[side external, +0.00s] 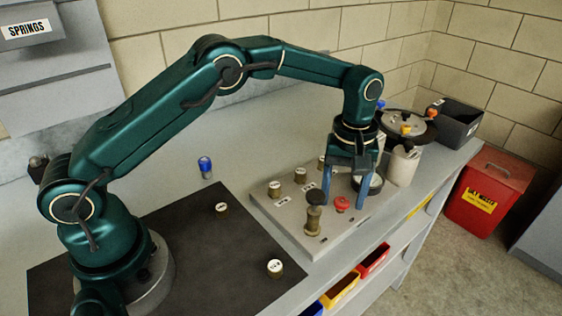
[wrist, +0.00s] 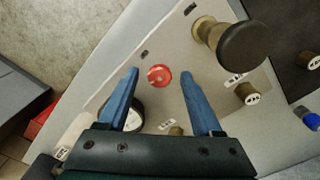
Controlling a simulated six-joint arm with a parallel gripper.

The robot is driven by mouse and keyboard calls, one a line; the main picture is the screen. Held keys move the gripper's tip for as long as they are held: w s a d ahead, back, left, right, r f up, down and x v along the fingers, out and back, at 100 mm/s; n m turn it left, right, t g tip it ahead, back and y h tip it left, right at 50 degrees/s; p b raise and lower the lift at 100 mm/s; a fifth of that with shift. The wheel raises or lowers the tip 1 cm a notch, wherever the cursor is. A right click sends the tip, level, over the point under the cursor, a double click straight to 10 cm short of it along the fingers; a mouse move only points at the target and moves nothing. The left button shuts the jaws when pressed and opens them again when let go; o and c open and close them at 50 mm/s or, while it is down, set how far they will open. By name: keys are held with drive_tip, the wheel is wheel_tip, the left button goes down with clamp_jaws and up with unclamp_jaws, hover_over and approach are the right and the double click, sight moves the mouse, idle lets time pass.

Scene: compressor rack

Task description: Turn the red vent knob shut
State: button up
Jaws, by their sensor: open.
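The red vent knob (side external: 342,204) is a small round knob on the light panel (side external: 290,226) on the bench. It also shows in the wrist view (wrist: 159,76), just beyond the fingertips and between their lines. My gripper (side external: 344,200) points down over the panel, with its blue fingers apart and nothing between them. In the wrist view its fingertips (wrist: 158,72) lie to either side of the knob, and no contact shows. The knob's exact height relative to the tips I cannot tell.
A brass post with a dark top (side external: 313,218) stands close left of the knob. A round gauge (side external: 368,184) sits behind it. Several small labelled knobs (side external: 275,188) line the panel. A white jug (side external: 402,166) stands behind right. The dark mat (side external: 190,262) is mostly clear.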

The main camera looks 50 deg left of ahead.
sight(342, 201)
clamp_jaws()
drive_tip(key=shift+m, duration=1.6)
unclamp_jaws()
drive_tip(key=shift+r, duration=2.6)
